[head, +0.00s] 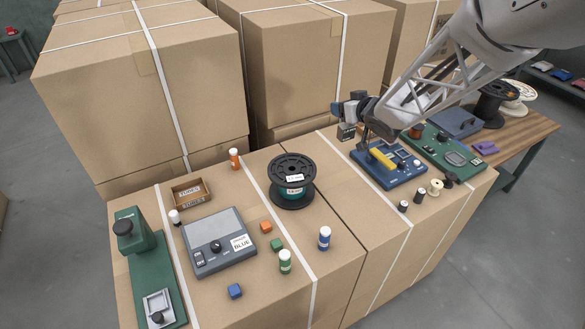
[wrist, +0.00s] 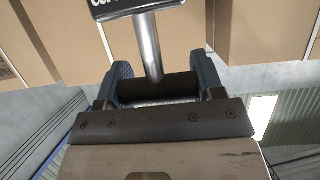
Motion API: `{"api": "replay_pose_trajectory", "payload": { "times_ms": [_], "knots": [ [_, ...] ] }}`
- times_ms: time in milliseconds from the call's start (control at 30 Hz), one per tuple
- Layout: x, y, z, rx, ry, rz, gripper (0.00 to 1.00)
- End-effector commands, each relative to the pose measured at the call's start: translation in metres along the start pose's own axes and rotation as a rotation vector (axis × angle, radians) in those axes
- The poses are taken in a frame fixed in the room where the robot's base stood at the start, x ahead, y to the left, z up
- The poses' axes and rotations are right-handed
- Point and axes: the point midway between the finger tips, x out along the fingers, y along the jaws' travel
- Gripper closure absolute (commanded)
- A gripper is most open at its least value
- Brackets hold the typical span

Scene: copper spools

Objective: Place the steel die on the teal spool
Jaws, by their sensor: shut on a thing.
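A bright steel rod (wrist: 149,50) runs from that handle to a black end with white lettering, cut off by the frame's top edge. In the head view the steel die (head: 347,132) shows as a small grey labelled block below the gripper; whether it touches the carton is unclear. The teal spool (head: 292,191) stands upright left of the gripper, with black flanges, teal winding and a white label.
A blue board (head: 406,178) with a yellow bar and a green board (head: 465,150) lie right of the gripper. A grey scale-like box (head: 217,245), small cubes, bottles and a green press (head: 140,250) stand left. Tall cartons (head: 290,80) rise behind. Several small reels sit front right.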

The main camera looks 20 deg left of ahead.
Motion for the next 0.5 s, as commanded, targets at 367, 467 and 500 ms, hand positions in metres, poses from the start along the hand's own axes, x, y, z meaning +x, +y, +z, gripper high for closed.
{"api": "replay_pose_trajectory", "payload": {
  "times_ms": [367, 467, 500],
  "knots": [
    [-0.032, -0.028, -0.03, -0.023, 0.004, -0.046, 1.0],
    [-0.042, -0.044, -0.028, -0.035, 0.007, -0.073, 1.0],
    [-0.047, -0.051, -0.026, -0.041, 0.006, -0.085, 1.0]
  ]
}}
